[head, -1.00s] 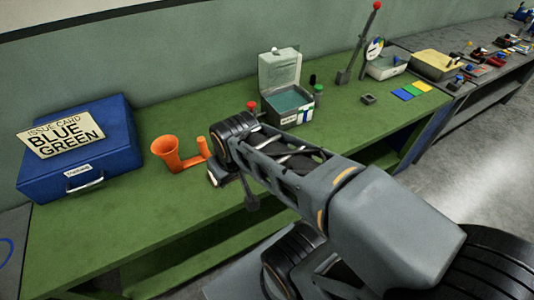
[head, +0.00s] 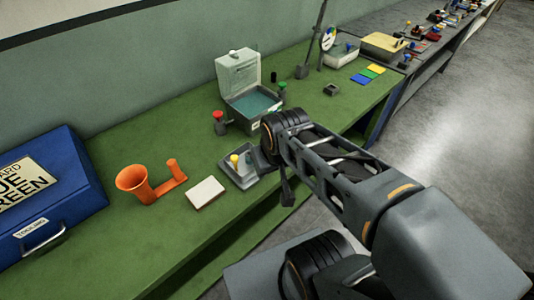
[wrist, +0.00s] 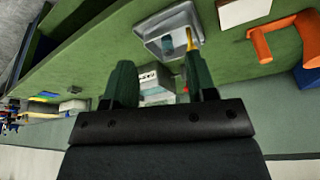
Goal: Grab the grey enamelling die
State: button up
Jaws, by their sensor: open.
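My gripper (wrist: 158,62) is open, its two dark green fingers apart with nothing between them. In the wrist view, a shallow grey tray (wrist: 152,28) lies just beyond the fingertips. It holds a yellow-topped piece (wrist: 190,38) and a small blue-grey piece (wrist: 168,45). The tray (head: 228,172) also shows in the head view, beside my wrist, which hides part of it. A small dark grey block with a hollow top (head: 331,90) stands farther along the green bench. I cannot tell for certain which grey piece is the enamelling die.
A white card (head: 205,194) and an orange funnel piece (head: 145,185) lie left of the tray. Behind are an open grey box (head: 240,75), a red-topped piece (head: 219,122) and a green-topped one (head: 282,92). A blue case (head: 60,190) stands at left. Coloured cards (head: 368,76) lie far right.

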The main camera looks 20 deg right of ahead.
aim_at(248, 161)
jog(key=z, duration=1.35)
jog(key=k, duration=0.8)
jog(key=u, duration=1.25)
jog(key=i, duration=0.5)
jog(key=z, duration=0.05)
